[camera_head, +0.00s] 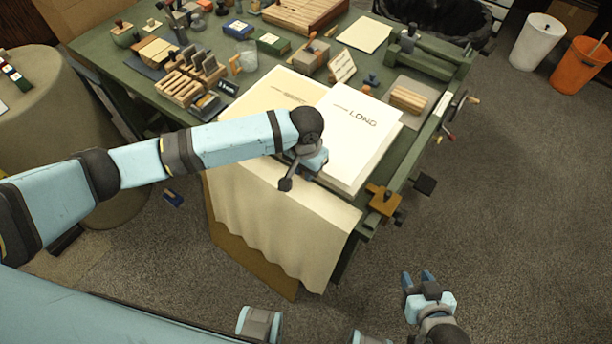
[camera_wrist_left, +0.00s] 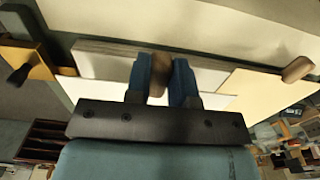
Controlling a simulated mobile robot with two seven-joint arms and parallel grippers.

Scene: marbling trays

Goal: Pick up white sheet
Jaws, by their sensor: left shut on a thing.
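A white sheet (camera_head: 348,130) printed "LONG" lies on top of a stack of pale sheets at the table's front edge. A cream printed sheet (camera_head: 275,95) lies to its left, partly under it. My left gripper (camera_head: 316,160) is at the front left edge of the white sheet. In the left wrist view my left gripper's fingers (camera_wrist_left: 161,80) are closed around a small brown piece (camera_wrist_left: 159,72); I cannot tell what it belongs to. White sheet edges show on both sides of the fingers. My right gripper (camera_head: 418,280) is open and empty, low over the floor.
The green table (camera_head: 430,75) holds wooden blocks, racks and boxes at the back left. A beige cloth (camera_head: 285,225) hangs over its front edge. An orange clamp (camera_head: 381,200) grips the edge at right. A white bin (camera_head: 537,42) and an orange bucket (camera_head: 578,66) stand on open floor.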

